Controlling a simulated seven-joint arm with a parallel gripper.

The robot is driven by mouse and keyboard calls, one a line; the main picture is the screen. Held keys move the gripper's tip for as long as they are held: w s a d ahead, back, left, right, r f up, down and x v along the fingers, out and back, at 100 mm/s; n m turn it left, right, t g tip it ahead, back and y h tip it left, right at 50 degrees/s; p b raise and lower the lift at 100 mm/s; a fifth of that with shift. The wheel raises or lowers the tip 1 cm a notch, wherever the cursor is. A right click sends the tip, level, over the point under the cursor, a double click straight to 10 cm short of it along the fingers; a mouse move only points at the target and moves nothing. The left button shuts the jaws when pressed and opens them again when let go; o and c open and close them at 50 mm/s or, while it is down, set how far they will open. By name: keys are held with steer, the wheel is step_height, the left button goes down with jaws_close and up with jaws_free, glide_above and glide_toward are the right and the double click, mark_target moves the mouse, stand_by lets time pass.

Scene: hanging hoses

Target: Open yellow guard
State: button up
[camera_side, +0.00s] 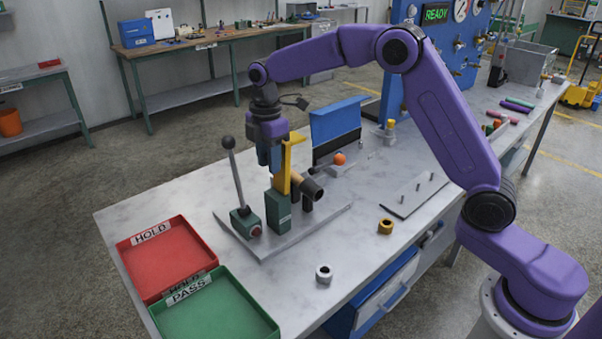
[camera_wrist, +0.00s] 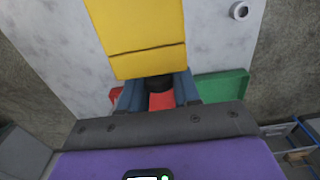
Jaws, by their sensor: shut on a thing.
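The yellow guard (camera_side: 288,163) stands raised above a dark green block (camera_side: 278,212) on a grey base plate in the side view. It also fills the top middle of the wrist view as a broad yellow panel (camera_wrist: 138,30). My gripper (camera_side: 271,162) points down at the guard's left side in the side view, its blue fingers close against it. In the wrist view, the fingers (camera_wrist: 158,90) sit at the panel's near edge, with a small black part between them. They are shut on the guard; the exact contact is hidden.
A lever with a black knob (camera_side: 227,143) stands left of my gripper. A tan pipe with a black end (camera_side: 312,189) lies beside the guard. Red (camera_side: 166,262) and green (camera_side: 220,312) trays sit at front left. A blue panel (camera_side: 335,121) stands behind.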

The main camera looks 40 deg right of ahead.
steer(key=shift+a+f, duration=0.15)
steer(key=shift+a, duration=0.35)
steer(key=shift+a+f, duration=0.3)
steer(key=shift+a, duration=0.2)
steer(key=shift+a+f, duration=0.3)
steer(key=shift+a, duration=0.2)
steer(key=o, duration=0.9)
step_height(320, 180, up, 9)
steer(key=shift+d+r, duration=0.1)
